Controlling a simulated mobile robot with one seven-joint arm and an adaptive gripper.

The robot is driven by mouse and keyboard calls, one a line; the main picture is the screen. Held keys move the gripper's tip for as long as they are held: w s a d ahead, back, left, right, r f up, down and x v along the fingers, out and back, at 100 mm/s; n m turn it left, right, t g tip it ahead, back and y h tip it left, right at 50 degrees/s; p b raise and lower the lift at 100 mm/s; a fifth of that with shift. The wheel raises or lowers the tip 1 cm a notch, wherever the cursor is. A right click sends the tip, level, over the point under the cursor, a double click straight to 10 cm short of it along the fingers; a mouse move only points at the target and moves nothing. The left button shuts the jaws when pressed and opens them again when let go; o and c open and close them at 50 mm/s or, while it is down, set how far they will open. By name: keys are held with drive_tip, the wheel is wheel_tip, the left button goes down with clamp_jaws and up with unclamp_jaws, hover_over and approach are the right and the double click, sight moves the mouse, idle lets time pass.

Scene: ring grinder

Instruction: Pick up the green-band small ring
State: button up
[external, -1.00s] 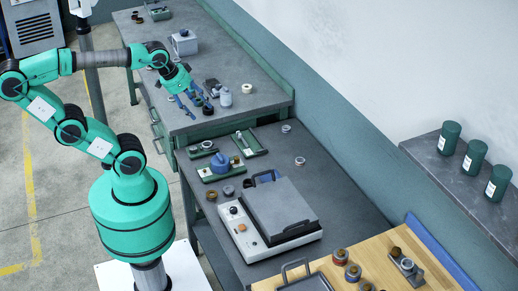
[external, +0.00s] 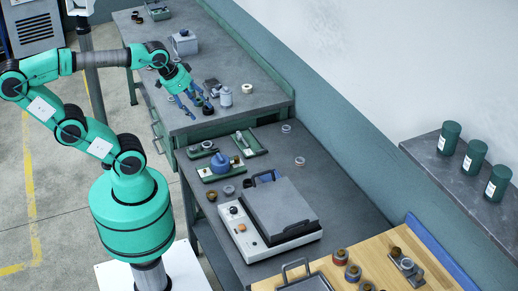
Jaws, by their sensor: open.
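My gripper (external: 193,108) is open, its blue fingers pointing down over the near edge of the far grey bench (external: 230,112). A small dark round piece (external: 208,108) stands just right of the fingertips; I cannot tell whether they touch it. Small rings lie on the nearer grey bench: a grey one (external: 228,190), a brown one (external: 211,195), a pale one (external: 286,128) and another pale one (external: 300,161). No green band can be made out on any ring at this size. Nothing shows held between the fingers.
A grey bottle (external: 225,97) and a pale round piece (external: 247,88) stand right of my gripper. Green trays (external: 220,172) and a large grey-lidded machine (external: 280,212) occupy the nearer bench. A wooden table (external: 380,268) is at lower right.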

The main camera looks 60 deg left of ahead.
idle(0.3)
drive_tip(key=w+a+r+n+g+y+p, duration=0.1)
drive_tip(key=w+a+r+n+g+p, duration=0.15)
drive_tip(key=w+a+n, duration=0.85)
drive_tip(key=w+a+f+n+g+p, duration=0.1)
drive_tip(key=w+a+f+n, duration=0.15)
drive_tip(key=a, duration=0.75)
drive_tip(key=w+a+f+n, duration=0.2)
drive_tip(key=w+a+n, duration=0.2)
drive_tip(key=a, duration=0.7)
drive_tip(key=w+a+f+n+g+p, duration=0.1)
drive_tip(key=w+a+f+n, duration=0.15)
drive_tip(key=a, duration=0.75)
drive_tip(key=s+a+f+n+p, duration=0.1)
drive_tip(key=s+a+f+n, duration=0.3)
drive_tip(key=a, duration=0.6)
drive_tip(key=s+a+f+n, duration=0.3)
drive_tip(key=s+a+f, duration=0.2)
drive_tip(key=a+f, duration=0.4)
drive_tip(key=s+a+f+n+g+h+p, duration=0.1)
drive_tip(key=s+a+f+n, duration=0.3)
drive_tip(key=a, duration=0.6)
wheel_tip(320, 180, down, 3)
drive_tip(key=shift+s+a+r+n+p, duration=0.15)
drive_tip(key=shift+a+n+p, duration=0.15)
drive_tip(key=shift+a+p, duration=0.05)
